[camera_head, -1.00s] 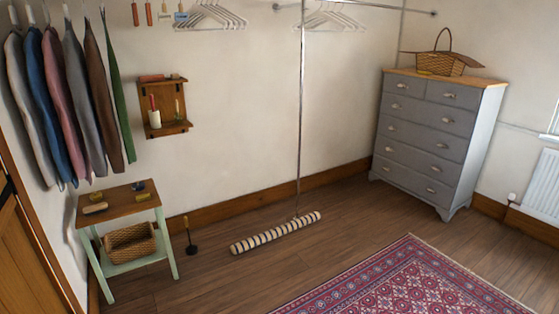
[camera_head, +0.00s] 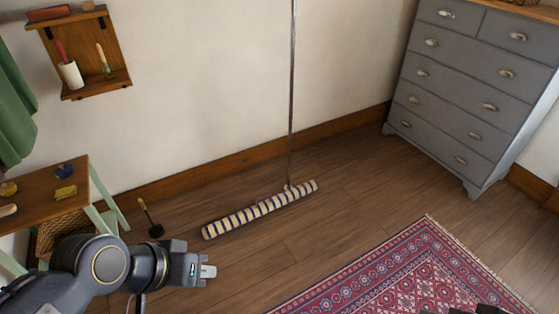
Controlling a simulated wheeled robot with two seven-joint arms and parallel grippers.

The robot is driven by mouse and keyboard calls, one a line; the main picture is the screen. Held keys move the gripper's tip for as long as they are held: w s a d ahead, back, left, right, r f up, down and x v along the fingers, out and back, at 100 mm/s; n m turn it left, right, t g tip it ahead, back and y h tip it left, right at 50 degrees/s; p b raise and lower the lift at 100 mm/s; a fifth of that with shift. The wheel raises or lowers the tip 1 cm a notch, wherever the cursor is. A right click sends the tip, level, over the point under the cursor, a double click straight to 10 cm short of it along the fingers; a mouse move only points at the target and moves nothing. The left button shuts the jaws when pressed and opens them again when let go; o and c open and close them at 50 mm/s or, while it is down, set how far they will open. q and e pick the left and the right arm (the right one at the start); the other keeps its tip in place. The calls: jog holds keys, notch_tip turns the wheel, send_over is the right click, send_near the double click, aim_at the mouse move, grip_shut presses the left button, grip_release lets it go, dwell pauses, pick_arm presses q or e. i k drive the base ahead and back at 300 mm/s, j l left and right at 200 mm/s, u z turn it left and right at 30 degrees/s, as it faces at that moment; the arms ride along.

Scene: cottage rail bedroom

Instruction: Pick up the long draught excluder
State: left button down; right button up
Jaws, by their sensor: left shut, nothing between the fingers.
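The long draught excluder (camera_head: 258,209) is a striped cream and dark roll. It lies on the wooden floor at a slant, its right end farther back, near the wall. A thin metal pole (camera_head: 291,95) comes down to it, and its foot is right at the roll; I cannot tell if they touch. My left gripper (camera_head: 208,271) is in the lower left of the head view, shut and empty. In the picture it is below the roll's left end and apart from it. My right gripper is not clearly seen; only a dark bit shows at the bottom right edge.
A small side table (camera_head: 45,190) with a wicker basket stands at the left, a dark upright stand (camera_head: 155,230) beside it. A grey chest of drawers (camera_head: 455,100) is at the right. A red patterned rug (camera_head: 400,270) lies in front. Bare floor surrounds the roll.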

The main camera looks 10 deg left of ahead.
aim_at(215, 229)
jog(key=i+u, duration=0.3)
jog(key=i+l+u, duration=0.25)
jog(key=i, duration=0.2)
jog(key=i+l+u, duration=0.5)
jog(key=u, duration=0.2)
jog(key=i+l+u, duration=0.25)
jog(key=u, duration=0.2)
jog(key=i+l+u, duration=0.2)
jog(key=l+u, duration=0.2)
jog(key=i+l+u, duration=0.1)
jog(key=l+u, duration=0.2)
jog(key=u, duration=0.15)
jog(key=l+u, duration=0.25)
jog(key=l, duration=0.35)
jog(key=l+u, duration=0.3)
jog(key=l, duration=0.3)
